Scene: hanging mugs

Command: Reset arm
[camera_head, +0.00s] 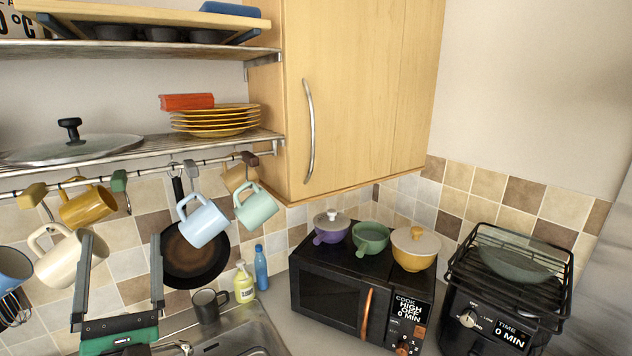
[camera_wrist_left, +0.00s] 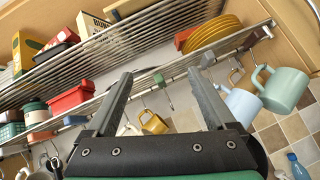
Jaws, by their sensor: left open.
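My left gripper (camera_head: 122,272) comes up from the bottom left of the head view, its two long fingers spread wide with nothing between them. In the left wrist view the open fingers (camera_wrist_left: 160,95) point up toward the rail, and a free green hook (camera_wrist_left: 160,78) shows between them. A cream mug (camera_head: 66,262) hangs behind the left finger. A light blue mug (camera_head: 203,222) and a mint mug (camera_head: 256,206) hang to the right of the gripper. A mustard mug (camera_head: 84,207) hangs above it. My right gripper is not in view.
A wire shelf (camera_head: 150,148) with the hook rail runs above the gripper. A black pan (camera_head: 195,256) hangs on the wall to the right. A dark mug (camera_head: 208,305) stands by the sink, near a soap bottle (camera_head: 244,284). A black microwave (camera_head: 335,290) stands further right.

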